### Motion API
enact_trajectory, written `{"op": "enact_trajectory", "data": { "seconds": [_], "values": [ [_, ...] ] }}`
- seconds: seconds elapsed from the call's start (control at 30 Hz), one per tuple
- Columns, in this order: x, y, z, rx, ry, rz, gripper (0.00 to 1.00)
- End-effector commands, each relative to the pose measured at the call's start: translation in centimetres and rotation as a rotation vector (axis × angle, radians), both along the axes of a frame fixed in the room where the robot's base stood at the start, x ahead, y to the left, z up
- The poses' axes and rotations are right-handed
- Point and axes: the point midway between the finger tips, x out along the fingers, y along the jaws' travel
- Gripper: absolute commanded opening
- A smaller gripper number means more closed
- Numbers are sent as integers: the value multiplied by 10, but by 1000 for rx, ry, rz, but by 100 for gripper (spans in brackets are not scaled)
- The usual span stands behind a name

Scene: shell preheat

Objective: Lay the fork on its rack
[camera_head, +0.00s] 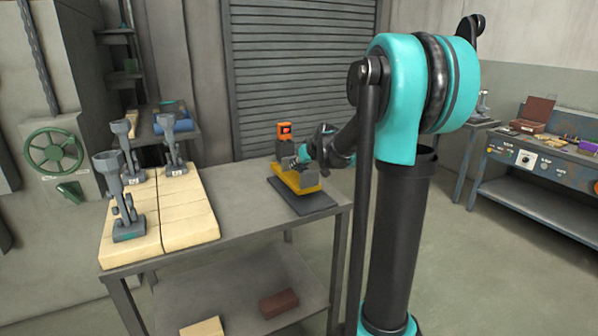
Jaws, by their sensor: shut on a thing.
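My gripper (296,162) comes in from the right, low over the yellow rack (311,188), and is shut on the fork. The fork is too small and too covered by the gripper to make out its shape, or whether it touches the rack. The rack is yellow with grey upright pieces, and it stands on a dark flat plate (305,203) near the right end of the grey table.
The grey table (240,207) is bare left of the plate. Pale slabs (190,215) at its left end carry several grey stands (126,205). A small orange device (285,130) stands behind the rack. A brown brick (279,303) lies on the lower shelf.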

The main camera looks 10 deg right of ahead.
Motion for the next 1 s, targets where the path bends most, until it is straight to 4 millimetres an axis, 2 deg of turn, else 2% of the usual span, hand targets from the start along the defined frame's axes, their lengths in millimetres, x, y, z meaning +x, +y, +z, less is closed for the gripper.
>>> {"op": "enact_trajectory", "data": {
  "seconds": [0.1, 0.2, 0.57, 0.6, 0.7, 0.73, 1.0],
  "values": [
    [1, 0, -16, 0, -1, 0, 0],
    [0, 0, -23, 0, -1, 0, 0],
    [0, 0, -26, 0, 0, 0, 0],
    [0, 0, -25, 0, 0, 0, 30],
    [0, 0, -25, 0, 0, 0, 42],
    [0, 0, -25, 0, 0, 0, 46],
    [0, 0, -25, 0, 0, 0, 46]
  ]
}}
